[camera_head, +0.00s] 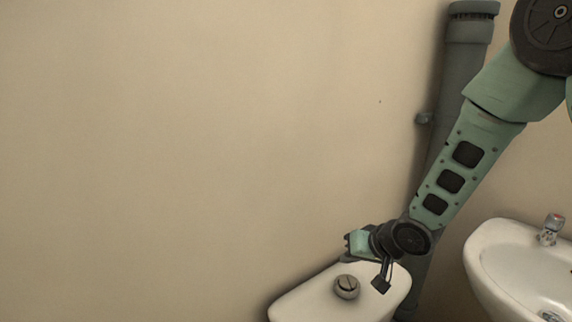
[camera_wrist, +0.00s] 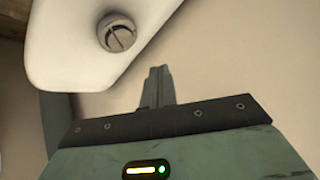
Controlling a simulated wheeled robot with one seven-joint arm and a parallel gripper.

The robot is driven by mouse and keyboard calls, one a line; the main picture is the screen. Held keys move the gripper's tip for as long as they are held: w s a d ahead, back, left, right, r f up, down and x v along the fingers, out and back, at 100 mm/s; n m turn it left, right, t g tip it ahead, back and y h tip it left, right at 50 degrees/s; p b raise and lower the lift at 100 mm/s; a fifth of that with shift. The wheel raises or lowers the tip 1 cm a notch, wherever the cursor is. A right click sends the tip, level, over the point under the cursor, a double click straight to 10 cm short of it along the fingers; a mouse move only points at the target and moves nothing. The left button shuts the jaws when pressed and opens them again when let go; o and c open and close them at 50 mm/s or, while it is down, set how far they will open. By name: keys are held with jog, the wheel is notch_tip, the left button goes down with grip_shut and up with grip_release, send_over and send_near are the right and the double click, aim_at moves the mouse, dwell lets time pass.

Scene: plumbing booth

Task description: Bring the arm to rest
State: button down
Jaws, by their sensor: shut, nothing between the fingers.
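My gripper (camera_head: 381,284) is at the end of my green arm in the head view, low over the right part of a white cistern lid (camera_head: 322,304). Its fingers are shut and empty, and they also show in the wrist view (camera_wrist: 158,86). A round grey flush button (camera_head: 347,287) with a line across it sits on the lid, left of my fingers and apart from them. In the wrist view the button (camera_wrist: 117,33) shows above and left of the fingertips, on the white lid (camera_wrist: 72,50).
A white washbasin (camera_head: 500,268) with a small tap (camera_head: 550,229) stands at the right. A thick grey pipe (camera_head: 462,62) runs down the wall behind my arm. The beige wall (camera_head: 180,140) at the left is bare, with free room before it.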

jog(key=s+r+n+g+h, duration=0.1)
jog(key=s+r+n+g, duration=0.1)
jog(key=s, duration=0.8)
jog(key=s+a+r+n+g+h, duration=0.1)
jog(key=s+r, duration=0.4)
jog(key=s, duration=0.5)
jog(key=s+a+r+n+g+h, duration=0.1)
jog(key=s+r+n+g+h, duration=0.1)
jog(key=s, duration=0.8)
notch_tip(320, 180, up, 2)
jog(key=n+g, duration=0.1)
jog(key=n, duration=0.1)
jog(key=shift+a+r+n, duration=0.25)
jog(key=shift+n, duration=0.05)
dwell(2.4)
